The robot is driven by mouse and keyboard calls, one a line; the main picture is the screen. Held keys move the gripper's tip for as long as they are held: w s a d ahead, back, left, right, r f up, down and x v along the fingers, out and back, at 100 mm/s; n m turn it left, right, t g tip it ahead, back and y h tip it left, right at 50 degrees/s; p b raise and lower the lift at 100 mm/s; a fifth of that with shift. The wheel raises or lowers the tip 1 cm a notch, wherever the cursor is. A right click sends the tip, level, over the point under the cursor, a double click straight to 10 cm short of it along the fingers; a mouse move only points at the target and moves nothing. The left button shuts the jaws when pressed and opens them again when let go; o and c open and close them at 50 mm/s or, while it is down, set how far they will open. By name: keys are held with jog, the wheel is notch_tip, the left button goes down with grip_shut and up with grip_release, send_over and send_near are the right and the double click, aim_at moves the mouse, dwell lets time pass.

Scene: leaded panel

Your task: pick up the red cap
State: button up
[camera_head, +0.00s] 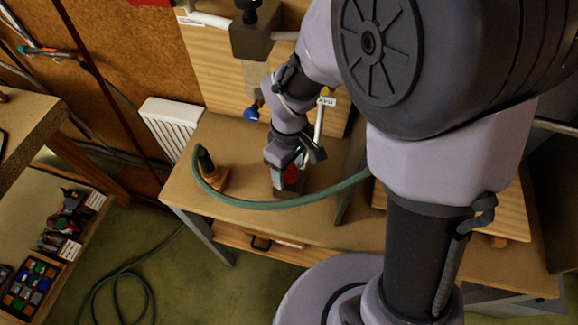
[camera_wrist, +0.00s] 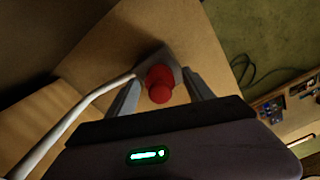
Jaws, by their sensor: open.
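The red cap (camera_wrist: 159,84) shows in the middle of the wrist view, a round red piece at a grey block (camera_wrist: 172,62) on the wooden bench. It also shows in the head view as a small red patch (camera_head: 291,173), partly hidden by my gripper. My gripper (camera_wrist: 161,78) is open, with one finger on the left of the cap and one on the right. I see gaps between the fingers and the cap; the depth between them is hard to tell. In the head view my gripper (camera_head: 288,160) is right above the grey block.
A green hose (camera_head: 285,204) arches across the front of the bench (camera_head: 225,150). An orange-brown piece with a dark handle (camera_head: 210,170) stands to the left. A pale rod (camera_wrist: 75,115) passes close to the left finger. A wooden panel (camera_head: 215,65) rises behind.

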grip_shut()
jog(key=shift+r, duration=0.15)
